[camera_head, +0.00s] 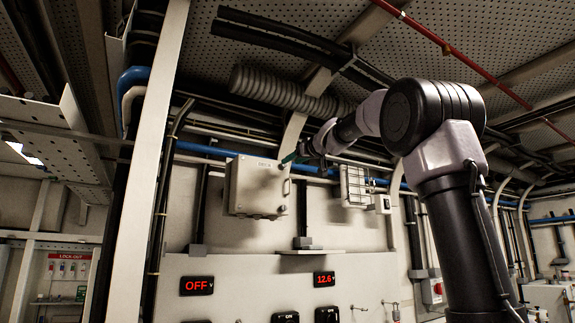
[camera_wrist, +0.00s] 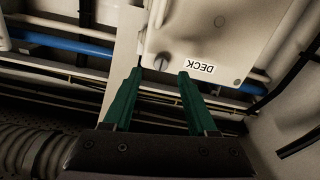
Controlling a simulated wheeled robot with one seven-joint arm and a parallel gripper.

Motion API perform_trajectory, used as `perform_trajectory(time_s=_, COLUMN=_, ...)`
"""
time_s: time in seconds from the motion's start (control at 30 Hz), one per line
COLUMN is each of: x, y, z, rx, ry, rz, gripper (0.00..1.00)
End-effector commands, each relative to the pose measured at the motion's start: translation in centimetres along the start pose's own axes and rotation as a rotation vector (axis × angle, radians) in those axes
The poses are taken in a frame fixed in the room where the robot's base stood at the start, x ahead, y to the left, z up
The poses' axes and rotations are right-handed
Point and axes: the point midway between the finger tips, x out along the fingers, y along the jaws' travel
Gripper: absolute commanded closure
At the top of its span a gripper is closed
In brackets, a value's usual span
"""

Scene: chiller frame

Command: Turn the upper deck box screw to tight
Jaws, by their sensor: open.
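The deck box (camera_head: 252,190) is a pale grey box on the wall in the head view. It fills the upper middle of the wrist view (camera_wrist: 213,35), where its DECK label appears upside down. The upper screw (camera_wrist: 161,64) is a round grey slotted head near the box edge, beside the label; its slot looks close to upright in the wrist picture. My gripper (camera_wrist: 159,74) has two green fingers, open and empty, with the screw showing between their tips. I cannot tell the depth gap to it. In the head view my gripper (camera_head: 291,158) is at the box's upper right corner.
A blue pipe (camera_head: 214,151) runs along the wall behind the box. A corrugated duct (camera_head: 285,90) hangs above. A second white box (camera_head: 355,186) is to the right. Red displays (camera_head: 197,285) reading OFF and 12.6 are below. A white post (camera_head: 160,130) stands at left.

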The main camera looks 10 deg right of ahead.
Motion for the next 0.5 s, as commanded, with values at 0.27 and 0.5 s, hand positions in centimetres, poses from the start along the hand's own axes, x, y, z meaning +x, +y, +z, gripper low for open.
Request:
perform_trajectory(time_s=0.27, x=2.9, y=-0.2, z=-0.1, rx=0.002, ry=0.003, rz=-0.006, gripper=0.42)
perform_trajectory(time_s=0.5, x=4.1, y=-0.1, z=-0.1, rx=0.001, ry=0.004, rz=-0.003, gripper=0.42)
